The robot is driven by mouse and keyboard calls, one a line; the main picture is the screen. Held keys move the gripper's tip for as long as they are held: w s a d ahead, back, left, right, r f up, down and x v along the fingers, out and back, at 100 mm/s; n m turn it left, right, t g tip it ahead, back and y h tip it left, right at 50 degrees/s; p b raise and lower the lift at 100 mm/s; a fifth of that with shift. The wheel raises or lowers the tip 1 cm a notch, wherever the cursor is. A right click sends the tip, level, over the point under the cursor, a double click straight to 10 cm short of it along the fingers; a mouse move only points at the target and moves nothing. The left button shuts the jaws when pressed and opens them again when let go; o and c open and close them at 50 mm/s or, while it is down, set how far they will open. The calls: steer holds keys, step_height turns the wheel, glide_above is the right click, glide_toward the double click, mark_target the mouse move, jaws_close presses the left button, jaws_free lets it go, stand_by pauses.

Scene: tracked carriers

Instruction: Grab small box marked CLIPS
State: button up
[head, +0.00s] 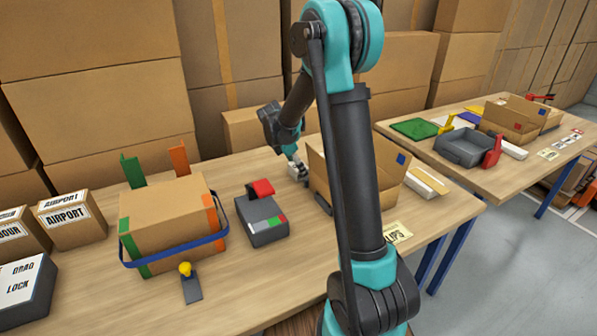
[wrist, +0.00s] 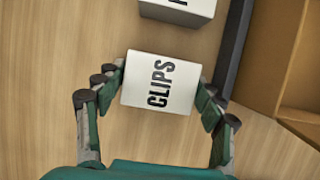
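The small white box marked CLIPS (wrist: 168,80) lies label up between my gripper's fingers in the wrist view. My gripper (wrist: 160,85) has one finger against each side of the box, with no clear gap at the tips, and looks shut on it. In the head view my gripper (head: 294,154) reaches down to a small white-grey box (head: 298,172) close to the near table, left of an open cardboard box. The label is not readable there, and whether the box still touches the table cannot be told.
A second white box (wrist: 180,8) with a partly cut-off label lies just beyond in the wrist view. The open cardboard box (head: 317,177) stands close on the right.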

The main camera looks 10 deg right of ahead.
steer(key=c, duration=0.7)
steer(key=shift+r, duration=0.15)
